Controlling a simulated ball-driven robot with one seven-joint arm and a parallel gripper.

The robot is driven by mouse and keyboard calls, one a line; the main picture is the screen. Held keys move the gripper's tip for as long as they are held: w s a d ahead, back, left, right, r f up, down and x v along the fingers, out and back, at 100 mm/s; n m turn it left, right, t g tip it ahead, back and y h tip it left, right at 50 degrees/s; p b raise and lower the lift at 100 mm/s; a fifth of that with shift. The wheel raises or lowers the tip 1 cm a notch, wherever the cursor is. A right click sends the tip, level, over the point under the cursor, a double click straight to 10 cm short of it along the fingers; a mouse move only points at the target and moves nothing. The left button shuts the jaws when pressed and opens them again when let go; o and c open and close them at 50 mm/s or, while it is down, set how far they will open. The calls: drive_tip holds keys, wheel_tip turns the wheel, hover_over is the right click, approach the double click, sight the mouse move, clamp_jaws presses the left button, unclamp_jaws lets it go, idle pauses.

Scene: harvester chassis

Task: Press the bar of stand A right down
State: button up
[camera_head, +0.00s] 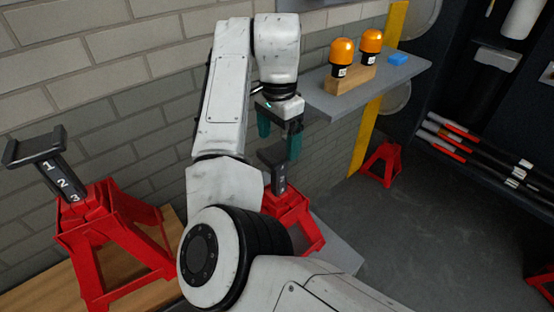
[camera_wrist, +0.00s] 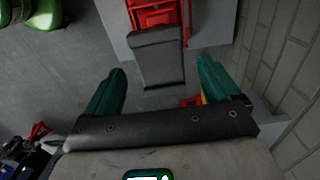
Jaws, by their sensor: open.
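A red jack stand (camera_head: 292,212) stands below my gripper, with a dark bar (camera_head: 274,162) rising from its top. In the wrist view the dark top of this bar (camera_wrist: 158,62) lies between and beyond my fingers, with the red stand (camera_wrist: 156,14) behind it. My gripper (camera_head: 279,141) is open with teal fingers, empty, and just above the bar; I cannot tell whether it touches. A second red stand (camera_head: 112,235) at the left has a raised bar (camera_head: 52,165) marked 1, 2, 3. No letter A is legible on either stand.
A grey shelf (camera_head: 330,106) on the right holds a wooden block (camera_head: 349,84) with two orange-topped items and a blue piece (camera_head: 398,58). A brick wall (camera_head: 100,100) runs behind. Another red stand (camera_head: 380,163) is farther back. Grey floor (camera_head: 400,240) is clear at right.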

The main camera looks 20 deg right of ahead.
hover_over(278, 185)
wheel_tip(278, 185, down, 7)
drive_tip(key=shift+f+p, duration=0.1)
drive_tip(key=shift+p, duration=0.3)
drive_tip(key=c, duration=1.4)
wheel_tip(278, 185, down, 10)
drive_tip(key=b, duration=0.2)
drive_tip(key=shift+s+r+b, duration=0.1)
drive_tip(key=shift+r+b, duration=0.15)
drive_tip(key=shift+b, duration=0.15)
drive_tip(key=o, duration=1.4)
drive_tip(key=shift+r, duration=0.1)
wheel_tip(278, 185, up, 11)
drive_tip(key=shift+f+b, duration=0.15)
drive_tip(key=shift+b, duration=0.35)
